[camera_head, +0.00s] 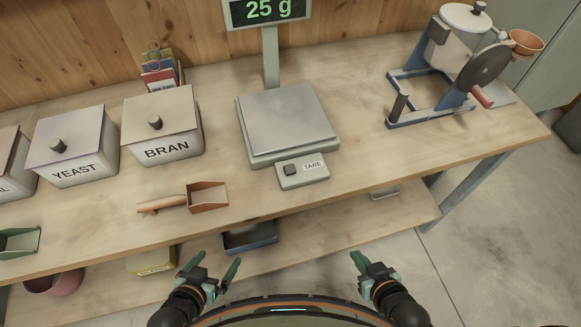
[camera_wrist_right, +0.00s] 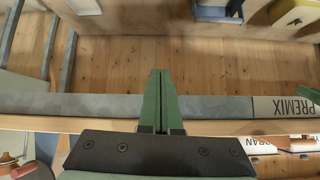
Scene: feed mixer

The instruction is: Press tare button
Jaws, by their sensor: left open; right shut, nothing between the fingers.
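The grey scale (camera_head: 287,118) stands on the wooden bench, with a flat metal plate. Its raised display (camera_head: 268,10) reads 25 g. The dark square tare button (camera_head: 290,169) sits on a small box at the scale's front, beside the label TARE. My left gripper (camera_head: 215,262) is open and empty, in front of the bench and below left of the button in the picture. My right gripper (camera_head: 355,257) is shut and empty, in front of the bench and below right of the button. Its closed green fingers also show in the right wrist view (camera_wrist_right: 160,75). Neither gripper touches the scale.
A copper scoop (camera_head: 207,197) lies left of the button. Lidded BRAN (camera_head: 167,150) and YEAST (camera_head: 78,173) boxes stand further left. A hand-cranked mill (camera_head: 450,75) stands at the right. A lower shelf (camera_head: 330,232) holds trays. The bench right of the tare box is clear.

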